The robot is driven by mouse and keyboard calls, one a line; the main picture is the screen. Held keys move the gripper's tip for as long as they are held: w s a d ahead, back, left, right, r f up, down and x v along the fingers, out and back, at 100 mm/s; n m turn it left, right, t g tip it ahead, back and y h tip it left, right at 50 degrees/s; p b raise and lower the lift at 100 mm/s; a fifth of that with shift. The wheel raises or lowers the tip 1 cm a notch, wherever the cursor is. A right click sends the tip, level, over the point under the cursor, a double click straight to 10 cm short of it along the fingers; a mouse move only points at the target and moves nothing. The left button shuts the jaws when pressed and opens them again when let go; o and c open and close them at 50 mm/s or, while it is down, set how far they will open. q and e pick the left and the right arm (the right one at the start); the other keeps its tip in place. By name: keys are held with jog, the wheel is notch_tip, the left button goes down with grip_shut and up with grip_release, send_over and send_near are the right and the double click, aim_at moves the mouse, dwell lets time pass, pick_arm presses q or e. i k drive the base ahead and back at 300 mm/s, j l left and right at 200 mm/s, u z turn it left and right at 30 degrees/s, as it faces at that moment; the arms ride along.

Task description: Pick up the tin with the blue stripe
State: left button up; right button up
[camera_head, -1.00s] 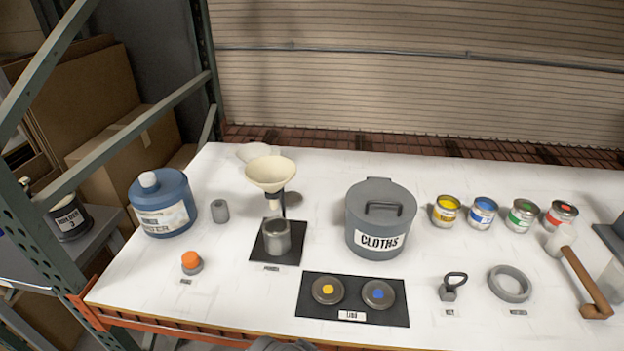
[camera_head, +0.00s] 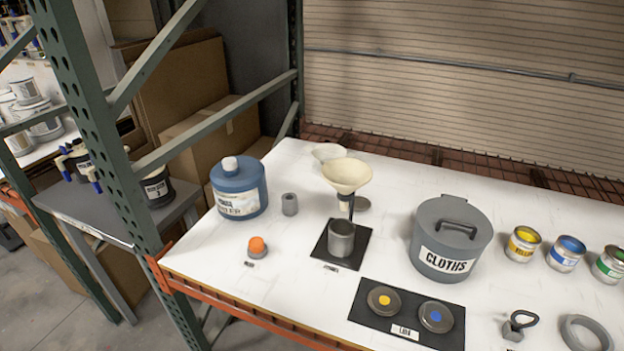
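The tin with the blue stripe (camera_head: 566,253) stands upright on the white bench at the right of the head view. It has a blue top and a blue band. A yellow tin (camera_head: 522,244) stands to its left and a green tin (camera_head: 608,265) to its right, partly cut by the picture's edge. The tins stand apart from each other. Neither of my grippers shows in this view.
A grey CLOTHS bin (camera_head: 450,240) stands left of the tins. A black mat (camera_head: 378,321) with two lids lies in front. A funnel stand (camera_head: 346,178), a grey cup (camera_head: 341,239) and a blue jug (camera_head: 238,188) are further left. A green rack post (camera_head: 95,130) rises at the left.

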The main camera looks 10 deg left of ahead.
aim_at(567, 251)
jog(key=z, duration=1.5)
jog(key=k+l, duration=0.3)
jog(key=i+l, duration=0.15)
jog(key=l, duration=0.2)
jog(key=i+l, duration=0.1)
jog(key=l, duration=0.25)
jog(key=i+l, duration=0.15)
jog(key=l, duration=0.2)
jog(key=i+l, duration=0.1)
jog(key=l, duration=0.25)
jog(key=i+l, duration=0.15)
jog(key=l, duration=0.15)
jog(key=i+l, duration=0.1)
jog(key=l, duration=0.25)
jog(key=i+j, duration=0.7)
jog(key=j+z, duration=0.05)
